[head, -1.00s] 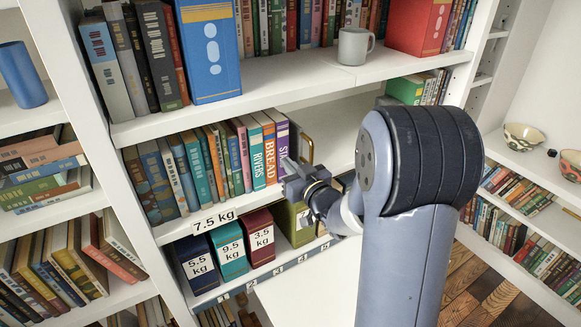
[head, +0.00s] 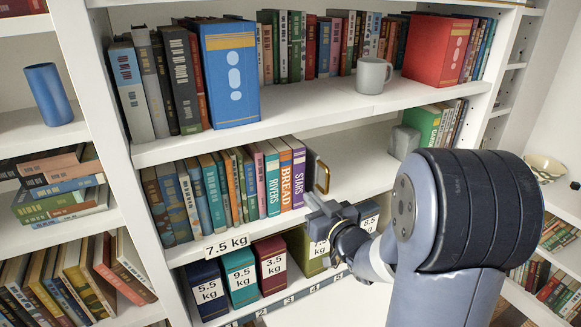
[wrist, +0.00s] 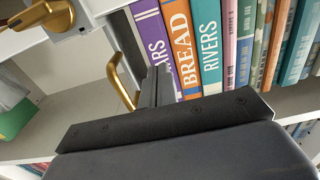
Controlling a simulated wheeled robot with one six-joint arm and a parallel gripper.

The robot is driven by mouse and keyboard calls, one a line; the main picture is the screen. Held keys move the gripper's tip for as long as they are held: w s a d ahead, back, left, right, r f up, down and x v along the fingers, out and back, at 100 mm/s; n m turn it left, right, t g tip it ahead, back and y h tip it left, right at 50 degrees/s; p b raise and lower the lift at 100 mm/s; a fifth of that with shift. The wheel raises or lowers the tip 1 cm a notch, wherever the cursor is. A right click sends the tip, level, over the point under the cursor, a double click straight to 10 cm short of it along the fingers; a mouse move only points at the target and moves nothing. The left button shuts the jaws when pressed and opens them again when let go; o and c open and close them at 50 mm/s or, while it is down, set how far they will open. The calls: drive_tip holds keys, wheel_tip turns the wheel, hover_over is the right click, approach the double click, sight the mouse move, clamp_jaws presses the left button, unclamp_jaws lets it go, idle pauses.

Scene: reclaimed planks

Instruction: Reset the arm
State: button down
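My gripper (head: 318,203) is in front of the middle shelf, just below and beside a grey bookend with a brass handle (head: 323,178). In the wrist view its two dark fingers (wrist: 156,86) lie close together, with nothing seen between them. The brass handle (wrist: 122,82) shows just left of the fingers there. Whether they touch it, I cannot tell. My arm reaches in from the lower right and hides part of the lower shelves.
Books including STARS (head: 298,175), BREAD (head: 285,178) and RIVERS (head: 271,182) stand left of the bookend. Below are weight-labelled boxes, such as the red 3.5 kg box (head: 271,262). A grey mug (head: 374,74) stands above. The middle shelf (head: 350,172) has bare room right of the bookend.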

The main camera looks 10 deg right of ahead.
sight(299, 186)
drive_tip(key=p+x, duration=0.1)
drive_tip(key=x, duration=0.2)
drive_tip(key=shift+w+a, duration=0.2)
drive_tip(key=shift+w, duration=0.1)
drive_tip(key=shift+s+d, duration=0.25)
drive_tip(key=shift+s, duration=0.35)
drive_tip(key=shift+w, duration=0.15)
drive_tip(key=shift+f+b, duration=0.1)
drive_tip(key=shift+b, duration=0.25)
